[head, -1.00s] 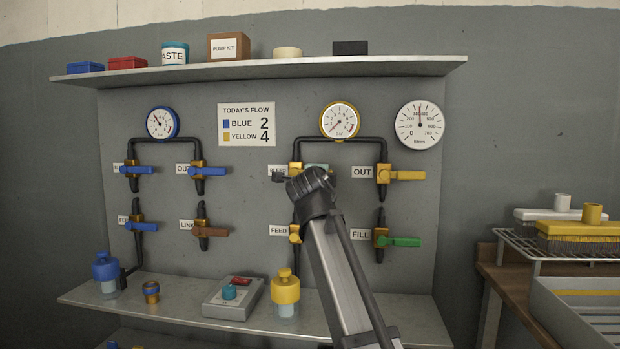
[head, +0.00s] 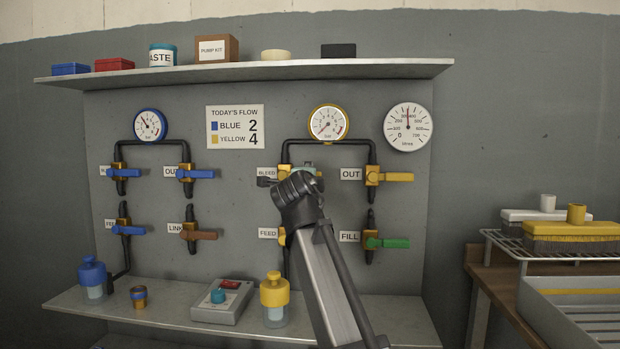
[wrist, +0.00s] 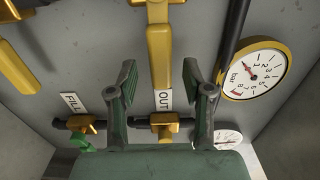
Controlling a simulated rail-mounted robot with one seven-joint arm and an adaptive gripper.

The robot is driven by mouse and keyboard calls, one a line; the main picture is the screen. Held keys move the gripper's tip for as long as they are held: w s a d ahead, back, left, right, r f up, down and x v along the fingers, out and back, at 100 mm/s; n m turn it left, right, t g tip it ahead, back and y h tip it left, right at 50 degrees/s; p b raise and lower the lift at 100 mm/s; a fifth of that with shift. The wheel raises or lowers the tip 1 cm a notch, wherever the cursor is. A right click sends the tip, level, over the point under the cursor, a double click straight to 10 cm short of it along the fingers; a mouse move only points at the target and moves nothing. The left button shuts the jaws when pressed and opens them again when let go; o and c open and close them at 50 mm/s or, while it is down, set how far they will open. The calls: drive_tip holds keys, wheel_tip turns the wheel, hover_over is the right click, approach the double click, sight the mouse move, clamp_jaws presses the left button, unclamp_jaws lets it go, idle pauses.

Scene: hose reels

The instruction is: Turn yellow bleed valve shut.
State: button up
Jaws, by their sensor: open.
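The yellow bleed valve lever (wrist: 159,48) runs down the middle of the wrist view, lying across the line of its pipe. My gripper (wrist: 160,70) is open, with one dark green finger on each side of the lever and a visible gap to both. I cannot tell how deep the fingers reach over it. In the head view, the BLEED label (head: 266,173) shows at the left of my wrist, which hides most of the bleed valve.
The yellow OUT valve (head: 385,177) is close by on the right, with the green FILL lever (head: 387,243) below it. The FEED valve (head: 281,236) is partly behind my arm. A yellow-rimmed gauge (head: 328,123) sits above. A yellow-capped bottle (head: 274,293) stands on the lower shelf.

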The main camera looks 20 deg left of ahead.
drive_tip(key=s+d, duration=0.1)
drive_tip(key=s, duration=0.8)
drive_tip(key=shift+d, duration=0.2)
